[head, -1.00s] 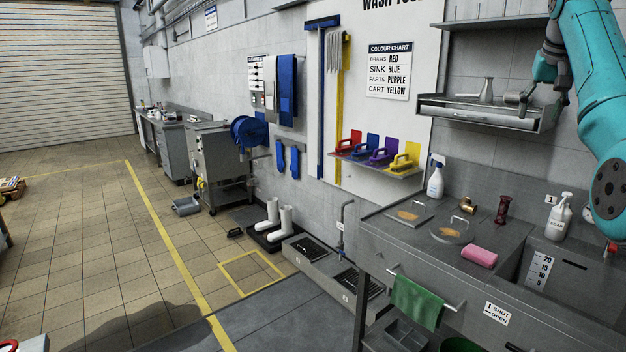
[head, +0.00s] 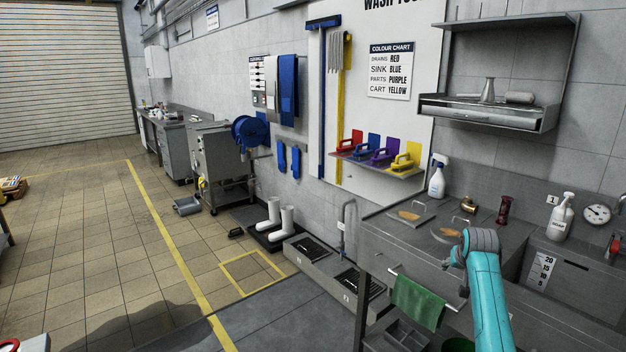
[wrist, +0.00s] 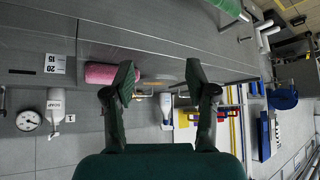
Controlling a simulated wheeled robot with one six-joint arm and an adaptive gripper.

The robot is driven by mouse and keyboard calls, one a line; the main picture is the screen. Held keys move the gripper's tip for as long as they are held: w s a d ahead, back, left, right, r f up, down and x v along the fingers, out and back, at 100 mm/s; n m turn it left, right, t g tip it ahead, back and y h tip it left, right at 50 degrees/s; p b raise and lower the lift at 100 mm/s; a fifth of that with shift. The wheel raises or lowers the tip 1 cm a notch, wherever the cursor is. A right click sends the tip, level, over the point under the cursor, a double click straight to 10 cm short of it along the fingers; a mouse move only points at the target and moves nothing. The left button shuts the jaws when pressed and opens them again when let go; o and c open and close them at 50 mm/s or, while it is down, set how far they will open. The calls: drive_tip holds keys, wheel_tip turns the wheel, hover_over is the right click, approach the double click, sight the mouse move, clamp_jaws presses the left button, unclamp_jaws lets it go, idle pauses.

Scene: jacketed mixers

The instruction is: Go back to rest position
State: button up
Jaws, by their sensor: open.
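My gripper (wrist: 160,76) is open and empty in the wrist view, with its two dark fingers spread apart and nothing between them. In the head view my teal arm is low at the right, in front of the counter (head: 385,222); its grey wrist hides part of the counter top, and I cannot make out the fingers there. The wrist picture looks upside down. A pink block (wrist: 98,73) on the counter shows in it beside the left finger, apart or touching I cannot tell; my arm hides this block in the head view.
A wall shelf (head: 490,112) is above. The tiled floor (head: 90,240) at left is mostly clear.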

drive_tip(key=s+a+f+t, duration=0.1)
drive_tip(key=s+a+f, duration=0.25)
drive_tip(key=f, duration=0.35)
drive_tip(key=s+a+f, duration=0.2)
drive_tip(key=s+f, duration=0.3)
drive_tip(key=f, duration=0.2)
drive_tip(key=s+a+f+t, duration=0.1)
drive_tip(key=s+a+f, duration=0.25)
drive_tip(key=f, duration=0.45)
drive_tip(key=s+a+f+n+t, duration=0.1)
drive_tip(key=s+a+f, duration=0.2)
drive_tip(key=s, duration=0.5)
drive_tip(key=s+a+f, duration=0.3)
drive_tip(key=s, duration=0.5)
drive_tip(key=s+a+f+n+t, duration=0.1)
drive_tip(key=s+a+f, duration=0.15)
drive_tip(key=s, duration=0.55)
drive_tip(key=s+a+r+t+y, duration=0.1)
drive_tip(key=s+a+r, duration=0.1)
drive_tip(key=s, duration=0.9)
drive_tip(key=s+a+r, duration=0.2)
drive_tip(key=s+a, duration=0.1)
drive_tip(key=s, duration=0.7)
drive_tip(key=s+a+r+n+t+y, duration=0.1)
drive_tip(key=s+r+t, duration=0.1)
drive_tip(key=s+r, duration=1.4)
wheel_tip(320, 180, up, 2)
drive_tip(key=shift+s+a+r+n, duration=0.25)
drive_tip(key=shift+s+a+n, duration=0.05)
drive_tip(key=shift+s+a, duration=0.1)
